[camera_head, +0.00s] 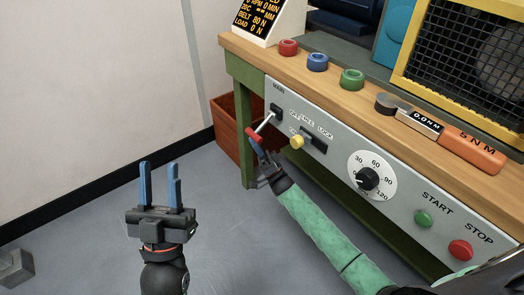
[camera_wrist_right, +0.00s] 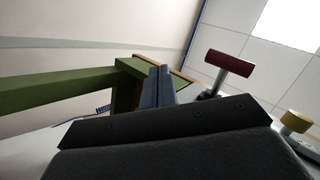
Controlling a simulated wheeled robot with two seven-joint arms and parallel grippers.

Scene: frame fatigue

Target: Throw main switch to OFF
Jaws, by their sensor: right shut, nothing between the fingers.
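The main switch is a metal lever with a red handle (camera_head: 256,134), which sticks out from a dark slot under the MAIN label at the left end of the grey panel (camera_head: 335,165). The red handle also shows in the right wrist view (camera_wrist_right: 229,63), to the right of the fingers and apart from them there. My right gripper (camera_head: 258,150) is shut and empty, with its blue fingertips close by the handle; contact cannot be told. Its fingers (camera_wrist_right: 158,86) are together in the right wrist view. My left gripper (camera_head: 158,185) is open and empty, to the left over the floor.
A yellow knob (camera_head: 297,142) on the lock slide sits right of the lever. A dial (camera_head: 368,179), a green button (camera_head: 423,218) and a red button (camera_head: 460,250) are further right.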

